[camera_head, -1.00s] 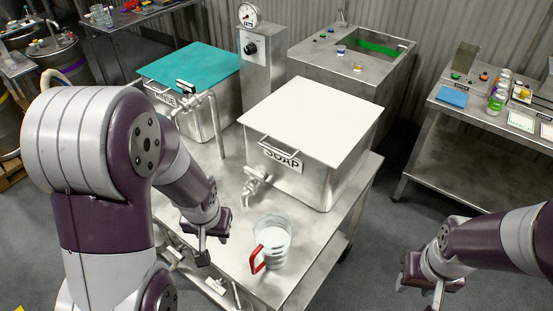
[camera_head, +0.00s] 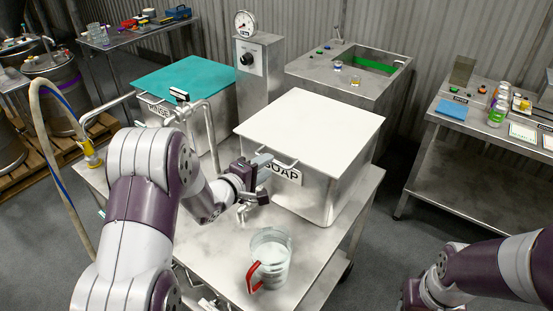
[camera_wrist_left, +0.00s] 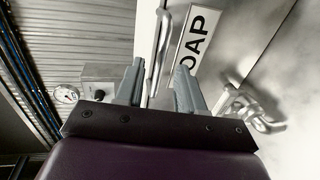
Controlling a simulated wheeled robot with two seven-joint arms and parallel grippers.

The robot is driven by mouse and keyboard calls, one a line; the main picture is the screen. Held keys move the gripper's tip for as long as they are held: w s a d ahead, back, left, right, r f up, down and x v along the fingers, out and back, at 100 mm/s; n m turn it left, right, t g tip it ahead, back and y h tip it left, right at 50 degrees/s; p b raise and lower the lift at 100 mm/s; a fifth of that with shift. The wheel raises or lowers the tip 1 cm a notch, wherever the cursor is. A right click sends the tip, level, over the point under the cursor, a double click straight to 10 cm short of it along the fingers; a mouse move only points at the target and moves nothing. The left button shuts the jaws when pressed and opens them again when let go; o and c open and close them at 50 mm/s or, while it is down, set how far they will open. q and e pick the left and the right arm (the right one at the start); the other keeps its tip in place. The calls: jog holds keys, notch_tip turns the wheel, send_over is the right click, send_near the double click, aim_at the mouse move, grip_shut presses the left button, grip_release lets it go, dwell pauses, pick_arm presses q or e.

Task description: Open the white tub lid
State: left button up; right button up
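The white lid (camera_head: 312,125) lies flat and closed on the steel SOAP tub (camera_head: 325,188). Its thin bar handle (camera_head: 284,161) is at the front edge, above the SOAP label (camera_head: 285,173); the left wrist view shows the handle (camera_wrist_left: 160,42) too. My left gripper (camera_head: 262,166) is at the tub's front by the handle. In the left wrist view its fingers (camera_wrist_left: 160,68) are apart, with the bar between them in the picture and not clamped. I cannot tell how deep the bar sits. My right gripper (camera_head: 412,296) is low at the right, cut by the frame edge, fingers unclear.
A glass jug (camera_head: 270,255) with a red handle stands at the table's front, below my left arm. A tap (camera_wrist_left: 250,105) juts from the tub near my left gripper. The teal-lidded tub (camera_head: 183,82) and a gauge post (camera_head: 259,72) stand behind left.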

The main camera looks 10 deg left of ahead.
pick_arm(q)
jog(key=x, duration=0.6)
grip_shut()
